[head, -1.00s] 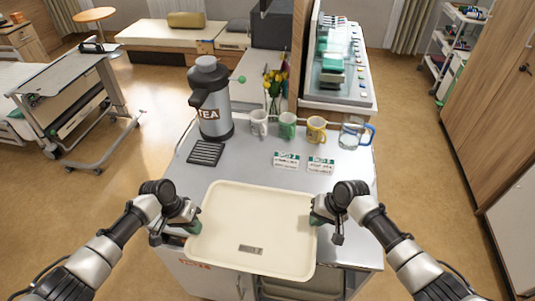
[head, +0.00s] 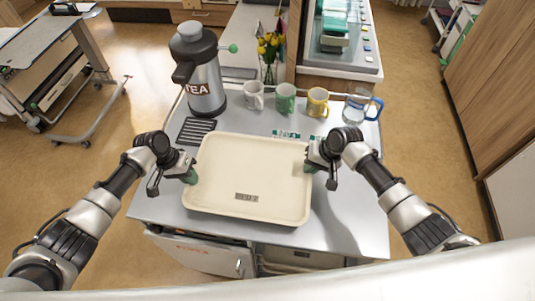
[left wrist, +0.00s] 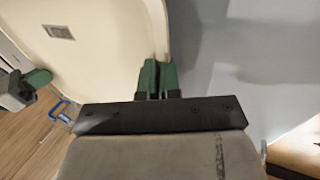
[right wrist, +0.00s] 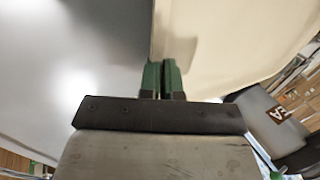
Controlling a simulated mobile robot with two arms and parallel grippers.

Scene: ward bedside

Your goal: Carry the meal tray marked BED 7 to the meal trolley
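The cream meal tray (head: 250,165) has a small label on its near side that seems to read BED 7. It lies level over the grey top (head: 345,225) of a cabinet-like unit. I cannot tell whether it touches that top or hangs just above it. My left gripper (head: 190,173) is shut on the tray's left rim, and its green fingers (left wrist: 158,78) pinch the edge in the left wrist view. My right gripper (head: 312,160) is shut on the right rim, its fingers (right wrist: 165,78) also close together. The tray carries nothing.
A TEA flask (head: 202,75) and a dark drip grid (head: 196,130) stand behind the tray's left. White (head: 254,95), green (head: 286,98) and yellow (head: 317,102) mugs and a jug (head: 357,107) line the back. Cards (head: 286,134) sit close behind the tray.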

